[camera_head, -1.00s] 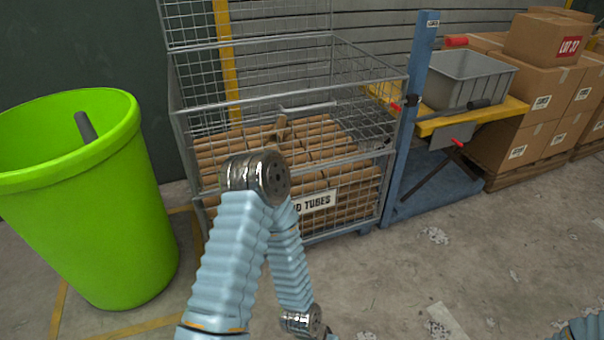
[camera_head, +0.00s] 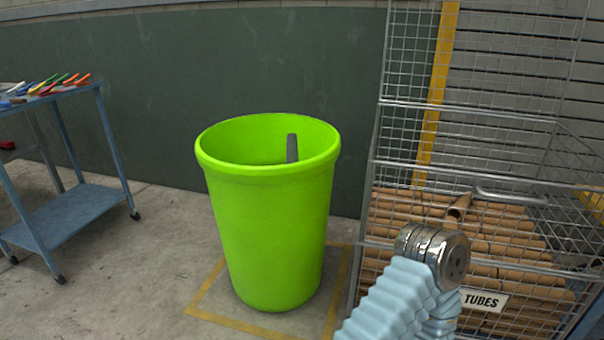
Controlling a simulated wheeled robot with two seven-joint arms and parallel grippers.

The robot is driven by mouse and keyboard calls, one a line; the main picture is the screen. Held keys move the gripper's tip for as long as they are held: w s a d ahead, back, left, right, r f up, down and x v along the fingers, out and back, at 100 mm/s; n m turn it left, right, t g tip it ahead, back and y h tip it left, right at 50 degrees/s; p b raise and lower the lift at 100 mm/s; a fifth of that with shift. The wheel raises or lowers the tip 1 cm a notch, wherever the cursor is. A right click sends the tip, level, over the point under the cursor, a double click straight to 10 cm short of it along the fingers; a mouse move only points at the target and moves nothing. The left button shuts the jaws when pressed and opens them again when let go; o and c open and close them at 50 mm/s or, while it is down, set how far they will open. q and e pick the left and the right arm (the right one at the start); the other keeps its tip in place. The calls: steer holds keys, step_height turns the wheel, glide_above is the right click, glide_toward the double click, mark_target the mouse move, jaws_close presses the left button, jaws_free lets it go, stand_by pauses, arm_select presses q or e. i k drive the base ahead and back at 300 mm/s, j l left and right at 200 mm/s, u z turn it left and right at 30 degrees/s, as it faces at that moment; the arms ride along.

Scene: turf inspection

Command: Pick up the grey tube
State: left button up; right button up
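The grey tube (camera_head: 292,148) stands inside a tall bright green bin (camera_head: 268,235). Only its upper end shows above the inside wall, leaning against or near the bin's back right side; its lower part is hidden by the bin. One of my arms, in a light blue sleeve with a metal joint, rises at the lower right in front of the wire cage.
A wire cage (camera_head: 470,180) of brown cardboard tubes (camera_head: 500,248) with a "TUBES" sign stands right of the bin. A blue wheeled cart (camera_head: 75,212) with colourful tools stands at left. The floor between cart and bin is clear. Yellow tape (camera_head: 215,318) marks the bin's place.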

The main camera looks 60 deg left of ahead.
mark_target(292, 148)
steer(key=u, duration=2.25)
steer(key=i+j, duration=0.15)
steer(key=j, duration=0.15)
steer(key=i+j, duration=0.1)
steer(key=j, duration=0.25)
steer(key=i+j, duration=0.15)
steer(key=j, duration=0.15)
steer(key=i+j, duration=0.1)
steer(key=j, duration=0.25)
